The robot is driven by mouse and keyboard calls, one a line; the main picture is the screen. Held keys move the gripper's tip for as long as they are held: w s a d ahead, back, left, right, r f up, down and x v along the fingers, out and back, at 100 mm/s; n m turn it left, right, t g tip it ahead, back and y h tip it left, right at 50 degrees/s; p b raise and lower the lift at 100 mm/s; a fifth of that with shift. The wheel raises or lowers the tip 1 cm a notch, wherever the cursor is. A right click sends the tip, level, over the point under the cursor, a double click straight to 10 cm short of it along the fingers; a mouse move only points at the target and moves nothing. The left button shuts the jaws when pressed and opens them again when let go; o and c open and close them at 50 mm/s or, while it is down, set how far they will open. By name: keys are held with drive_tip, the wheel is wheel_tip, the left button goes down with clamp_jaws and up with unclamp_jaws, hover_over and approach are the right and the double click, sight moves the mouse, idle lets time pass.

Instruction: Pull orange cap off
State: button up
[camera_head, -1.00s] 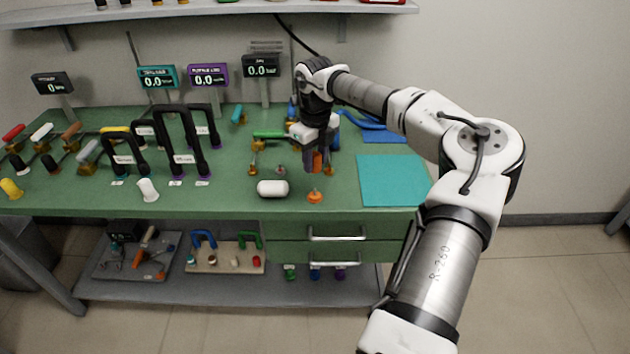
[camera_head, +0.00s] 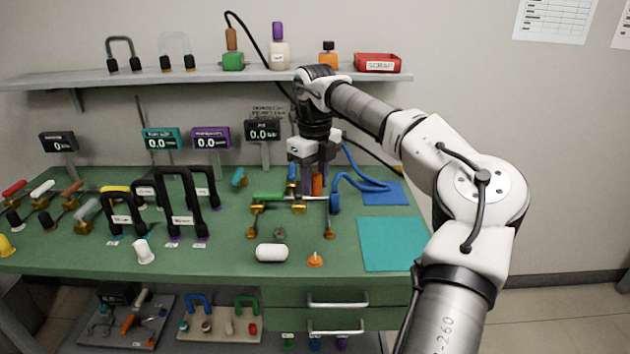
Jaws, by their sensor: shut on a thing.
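My gripper (camera_head: 316,187) points down over the back right of the green bench. It is shut on an upright orange cylindrical piece (camera_head: 317,183), which looks like the orange cap. The dark fingers hide part of this piece. It shows above a pipe assembly with brass ends (camera_head: 298,208), and I cannot tell whether they touch. A separate small orange piece with a pale tip (camera_head: 315,260) stands on the bench nearer the front.
A white capsule (camera_head: 272,253) lies left of the small orange piece. A teal mat (camera_head: 393,243) and a blue mat (camera_head: 386,194) with a blue hose (camera_head: 360,182) are to the right. Black arches (camera_head: 172,205) stand left. A shelf (camera_head: 200,76) runs behind.

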drive_tip(key=shift+r+p, duration=2.25)
drive_tip(key=shift+r, duration=0.05)
wheel_tip(320, 180, up, 3)
drive_tip(key=p, duration=0.3)
drive_tip(key=shift+r, duration=0.1)
